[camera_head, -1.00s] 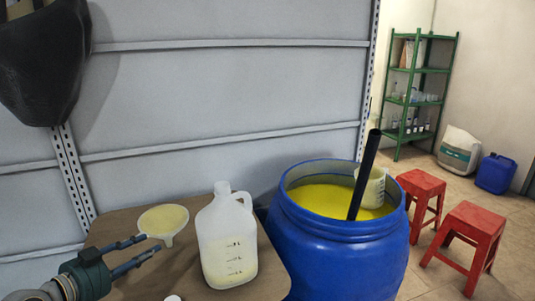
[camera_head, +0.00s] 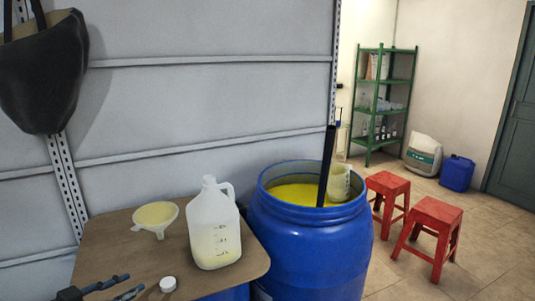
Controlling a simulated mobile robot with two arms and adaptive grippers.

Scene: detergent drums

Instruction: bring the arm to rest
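My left gripper (camera_head: 106,288) shows at the bottom left edge, low over the front of the brown board. Its two fingers are apart with nothing between them. My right gripper is not in view. A translucent jug (camera_head: 214,226) with some pale yellow liquid stands upright on the board. A pale yellow funnel (camera_head: 156,217) sits behind and left of it. A white cap (camera_head: 168,284) lies near the board's front edge. A blue drum (camera_head: 312,245) of yellow liquid stands to the right, with a dark stick (camera_head: 327,165) and a measuring jug (camera_head: 339,182) at its rim.
The brown board (camera_head: 110,245) has bare room at its left. Red stools (camera_head: 388,190) and (camera_head: 430,232) stand right of the drum. A green shelf (camera_head: 384,105), a sack (camera_head: 422,155) and a blue canister (camera_head: 457,173) stand at the back. A dark bag (camera_head: 42,75) hangs upper left.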

